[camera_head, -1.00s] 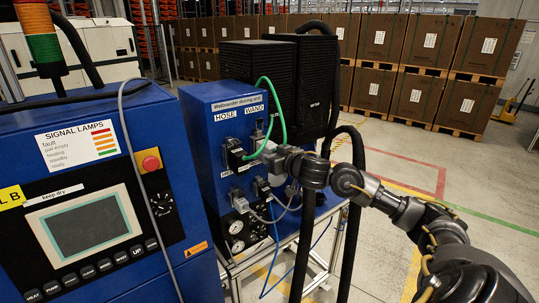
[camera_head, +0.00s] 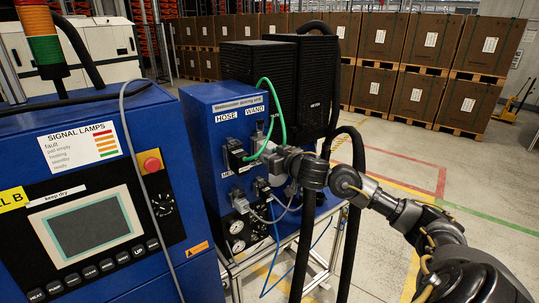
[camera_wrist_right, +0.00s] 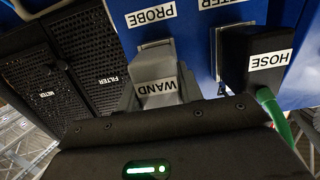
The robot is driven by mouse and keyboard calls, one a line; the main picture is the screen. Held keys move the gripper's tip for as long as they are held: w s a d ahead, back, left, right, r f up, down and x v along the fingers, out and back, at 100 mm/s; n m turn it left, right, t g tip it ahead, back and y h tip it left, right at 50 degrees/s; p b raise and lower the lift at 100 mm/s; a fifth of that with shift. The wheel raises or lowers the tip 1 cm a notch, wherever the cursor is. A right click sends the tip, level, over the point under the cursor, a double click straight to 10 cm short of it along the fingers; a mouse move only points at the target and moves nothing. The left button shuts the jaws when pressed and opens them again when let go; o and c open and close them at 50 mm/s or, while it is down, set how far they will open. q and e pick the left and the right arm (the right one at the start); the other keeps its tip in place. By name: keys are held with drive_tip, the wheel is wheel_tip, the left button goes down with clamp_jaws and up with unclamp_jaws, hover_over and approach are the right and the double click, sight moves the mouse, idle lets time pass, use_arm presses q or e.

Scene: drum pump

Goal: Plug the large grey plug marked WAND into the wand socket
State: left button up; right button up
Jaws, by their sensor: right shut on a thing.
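The large grey plug marked WAND (camera_wrist_right: 157,88) is held in my right gripper (camera_head: 272,158), which is shut on it at the front of the blue panel. In the right wrist view, which looks upside down, the plug lies in the column of the PROBE label, against a grey housing (camera_wrist_right: 154,50) on the panel. The wand socket's opening is hidden by the plug and gripper, so I cannot tell how deep the plug sits. In the head view the WAND label (camera_head: 254,111) is above this spot. My left gripper is not in view.
A black HOSE plug (camera_wrist_right: 258,62) with a green cable (camera_head: 282,100) sits close beside the WAND plug. Other grey plugs (camera_head: 241,203) and cables hang lower on the panel. Black hoses (camera_head: 357,190) hang near my right arm. A blue cabinet (camera_head: 95,200) stands at left.

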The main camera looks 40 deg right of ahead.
drive_tip(key=shift+w+r, duration=0.1)
drive_tip(key=shift+w, duration=0.5)
idle(0.9)
drive_tip(key=o, duration=1.2)
drive_tip(key=shift+w, duration=0.1)
drive_tip(key=shift+c, duration=0.2)
drive_tip(key=shift+p, duration=0.3)
drive_tip(key=shift+s+r+p, duration=0.1)
drive_tip(key=shift+s+p, duration=0.3)
drive_tip(key=shift+s, duration=0.65)
drive_tip(key=s+r+p, duration=0.1)
drive_tip(key=s, duration=0.6)
drive_tip(key=shift+p, duration=0.3)
